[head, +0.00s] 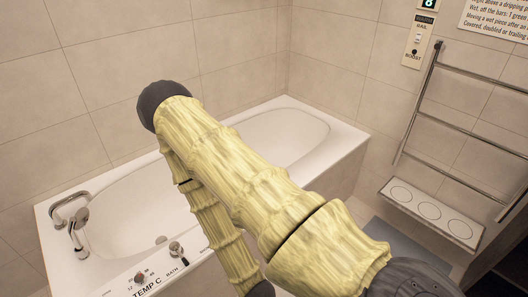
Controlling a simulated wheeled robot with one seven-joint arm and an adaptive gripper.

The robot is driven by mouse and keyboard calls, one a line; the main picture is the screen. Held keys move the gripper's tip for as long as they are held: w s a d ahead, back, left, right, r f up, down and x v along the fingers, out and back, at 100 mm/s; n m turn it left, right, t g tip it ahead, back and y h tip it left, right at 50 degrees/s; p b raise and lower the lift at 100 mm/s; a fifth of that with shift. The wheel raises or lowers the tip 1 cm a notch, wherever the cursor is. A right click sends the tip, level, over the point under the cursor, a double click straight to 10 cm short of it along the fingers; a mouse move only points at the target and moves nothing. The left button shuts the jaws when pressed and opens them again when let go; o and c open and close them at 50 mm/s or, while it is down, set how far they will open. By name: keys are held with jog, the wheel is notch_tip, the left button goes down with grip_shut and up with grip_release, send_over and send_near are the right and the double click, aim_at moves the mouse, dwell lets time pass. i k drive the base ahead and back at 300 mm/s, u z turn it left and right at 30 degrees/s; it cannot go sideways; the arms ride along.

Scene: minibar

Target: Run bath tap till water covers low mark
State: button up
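The white bathtub (115,200) stands along the tiled wall, and my yellow-sleeved arm hides its middle. A chrome bath tap (68,207) is mounted at the tub's left end, with a second chrome fitting (79,238) just in front of it. A TEMP C dial (141,278) and a small lever (177,248) labelled BATH sit on the near rim. I see no stream from the tap and no clear water surface in the tub. No low mark can be made out. My gripper is not in view; my forearm runs out at the bottom edge.
A chrome towel rail (420,103) stands on the right wall above a white ledge (425,210) with round discs. A rail switch panel (417,42) and a partly cut-off notice (499,17) are above. A grey-blue mat (412,247) lies on the floor.

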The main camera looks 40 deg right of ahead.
aim_at(175, 249)
jog(key=z, duration=3)
jog(key=k, duration=1.1)
jog(key=u, duration=1.75)
